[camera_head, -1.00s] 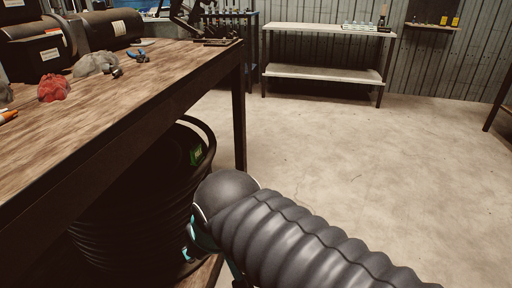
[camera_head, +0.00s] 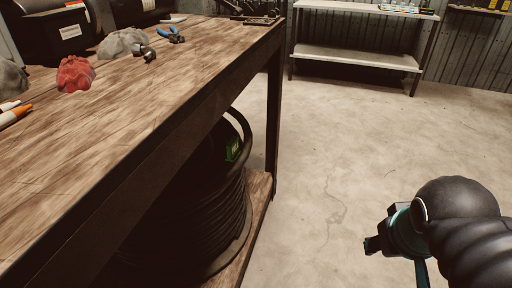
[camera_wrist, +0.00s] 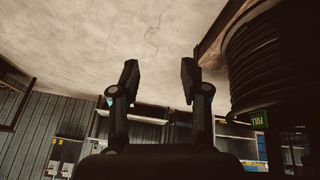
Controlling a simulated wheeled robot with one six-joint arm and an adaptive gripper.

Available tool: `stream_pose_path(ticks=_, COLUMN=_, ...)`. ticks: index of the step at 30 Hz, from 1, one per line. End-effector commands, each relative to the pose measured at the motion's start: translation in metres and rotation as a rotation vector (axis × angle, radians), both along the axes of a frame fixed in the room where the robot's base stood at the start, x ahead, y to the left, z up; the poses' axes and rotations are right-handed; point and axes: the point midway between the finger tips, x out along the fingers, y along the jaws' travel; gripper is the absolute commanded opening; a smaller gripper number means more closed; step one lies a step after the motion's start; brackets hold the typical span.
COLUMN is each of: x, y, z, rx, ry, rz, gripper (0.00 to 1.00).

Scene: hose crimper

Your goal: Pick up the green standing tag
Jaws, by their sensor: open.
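The green tag (camera_head: 233,151) is upright on the hose reel (camera_head: 224,215) under the workbench, near the reel's upper right rim. In the wrist view, which looks upside down, the tag (camera_wrist: 260,120) shows at the right below the dark reel (camera_wrist: 270,65), with pale lettering on it. My gripper (camera_wrist: 158,75) is open and empty, its two fingers apart, with the tag off to their right. In the head view my arm is at the lower right over the floor, well apart from the reel and the tag; its fingers are not clear there.
The wooden workbench (camera_head: 130,120) overhangs the reel, with a dark leg (camera_head: 273,120) close to the tag. A red rag (camera_head: 75,74), grey rags and blue-handled pliers (camera_head: 170,35) lie on top. Open concrete floor (camera_head: 340,150) lies to the right; a shelf table (camera_head: 355,58) stands behind.

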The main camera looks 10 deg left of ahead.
Motion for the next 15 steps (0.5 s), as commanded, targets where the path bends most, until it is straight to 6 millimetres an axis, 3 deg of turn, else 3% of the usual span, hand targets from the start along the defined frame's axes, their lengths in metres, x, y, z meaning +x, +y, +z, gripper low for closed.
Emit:
stream_pose_path(ticks=3, x=0.02, y=0.004, z=-0.019, rx=-0.2, ry=0.085, rz=0.222, gripper=0.46)
stream_pose_path(ticks=8, x=0.06, y=0.016, z=-0.032, rx=-0.548, ry=0.189, rz=0.568, gripper=0.46)
stream_pose_path(ticks=11, x=0.089, y=0.034, z=-0.036, rx=-0.776, ry=0.235, rz=0.775, gripper=0.46)
stream_pose_path(ticks=15, x=0.132, y=0.079, z=-0.037, rx=-1.114, ry=0.274, rz=1.046, gripper=0.46)
